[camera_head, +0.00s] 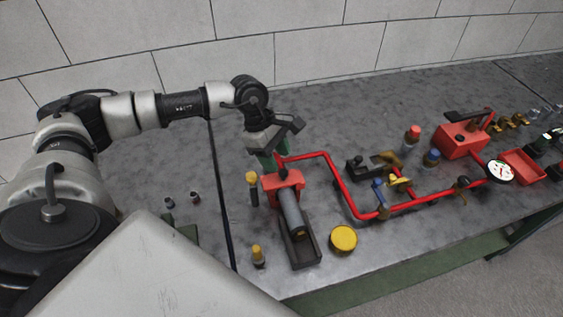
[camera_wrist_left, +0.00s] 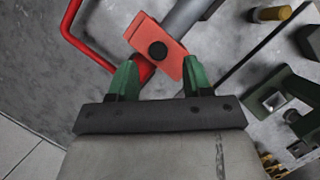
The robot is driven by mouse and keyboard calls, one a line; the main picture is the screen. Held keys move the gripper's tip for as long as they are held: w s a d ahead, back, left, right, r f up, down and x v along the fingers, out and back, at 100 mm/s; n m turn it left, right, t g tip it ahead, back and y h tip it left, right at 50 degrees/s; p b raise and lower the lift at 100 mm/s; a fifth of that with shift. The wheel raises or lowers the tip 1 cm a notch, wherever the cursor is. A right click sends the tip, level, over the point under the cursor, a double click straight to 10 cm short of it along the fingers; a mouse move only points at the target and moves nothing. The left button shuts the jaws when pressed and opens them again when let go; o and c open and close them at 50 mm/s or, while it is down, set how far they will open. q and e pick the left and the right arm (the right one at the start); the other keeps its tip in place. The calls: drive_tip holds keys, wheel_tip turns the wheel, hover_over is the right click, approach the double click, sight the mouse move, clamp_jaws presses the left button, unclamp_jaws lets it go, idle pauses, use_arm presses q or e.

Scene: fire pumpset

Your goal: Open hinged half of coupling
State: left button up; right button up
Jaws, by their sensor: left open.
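The red coupling (camera_head: 284,184) sits on the bench at the near end of the red pipe, with a dark knob on it. In the left wrist view the red coupling part (camera_wrist_left: 171,58) shows as a tilted red plate with a black round knob. My left gripper (camera_head: 269,161) is just behind the coupling, pointing down. In the left wrist view its green fingers (camera_wrist_left: 160,66) are open, with the red plate and knob showing between and beyond them. I cannot tell whether the fingers touch it. My right gripper is not in view.
A grey cylinder (camera_head: 292,214) runs from the coupling over a dark tray (camera_head: 305,250). A red pipe (camera_head: 345,185) extends right. A yellow disc (camera_head: 343,239), a red box (camera_head: 463,140) and a white gauge (camera_head: 500,171) are on the bench. The back of the bench is clear.

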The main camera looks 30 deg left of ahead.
sight(284, 171)
use_arm(q)
drive_tip(key=x, duration=0.3)
drive_tip(key=shift+w+f+p, duration=0.2)
drive_tip(key=shift+f+p, duration=0.1)
drive_tip(key=shift+p, duration=0.05)
drive_tip(key=shift+d+f, duration=0.15)
drive_tip(key=shift+f, duration=0.1)
drive_tip(key=shift+s, duration=0.1)
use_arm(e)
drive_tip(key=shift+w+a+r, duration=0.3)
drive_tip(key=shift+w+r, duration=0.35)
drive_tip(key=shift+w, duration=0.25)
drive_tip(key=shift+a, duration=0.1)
use_arm(q)
drive_tip(key=shift+c, duration=0.6)
drive_tip(key=c, duration=0.7)
clamp_jaws()
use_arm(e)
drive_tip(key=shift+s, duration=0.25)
